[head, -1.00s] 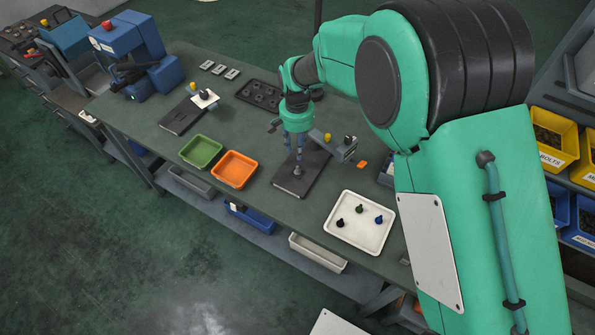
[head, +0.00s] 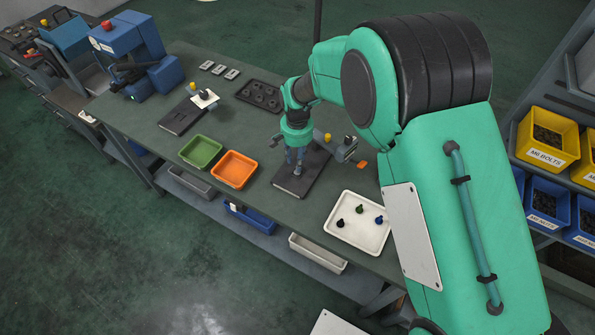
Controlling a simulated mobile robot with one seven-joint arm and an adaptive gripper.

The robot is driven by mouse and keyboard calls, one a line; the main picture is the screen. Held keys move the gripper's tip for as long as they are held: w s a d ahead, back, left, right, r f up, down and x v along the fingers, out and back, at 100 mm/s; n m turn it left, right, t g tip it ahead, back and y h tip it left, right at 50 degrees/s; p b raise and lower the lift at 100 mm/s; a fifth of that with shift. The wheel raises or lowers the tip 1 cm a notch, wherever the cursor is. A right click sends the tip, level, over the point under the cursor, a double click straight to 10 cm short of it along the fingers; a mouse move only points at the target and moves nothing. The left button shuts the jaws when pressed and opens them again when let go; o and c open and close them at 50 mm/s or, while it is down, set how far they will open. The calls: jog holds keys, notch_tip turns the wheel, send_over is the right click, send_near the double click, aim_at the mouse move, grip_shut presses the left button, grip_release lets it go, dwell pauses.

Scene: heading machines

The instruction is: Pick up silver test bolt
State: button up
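The silver test bolt (head: 298,170) is a small grey piece standing on a dark flat plate (head: 291,187) near the middle of the bench. My gripper (head: 295,158) points down right over it, with its fingertips close to the bolt's top. The two fingers look apart, and the bolt still rests on the plate. At this size I cannot tell whether a finger touches the bolt.
A grey device with a yellow knob (head: 328,138) stands just behind my gripper. An orange tray (head: 234,170) and a green tray (head: 201,152) lie to the left. A white tray (head: 347,240) with several small dark, green and blue pieces lies at the right front.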

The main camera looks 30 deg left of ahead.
jog(key=shift+d+f, duration=0.1)
jog(key=shift+f, duration=2.15)
jog(key=shift+c, duration=0.3)
grip_shut()
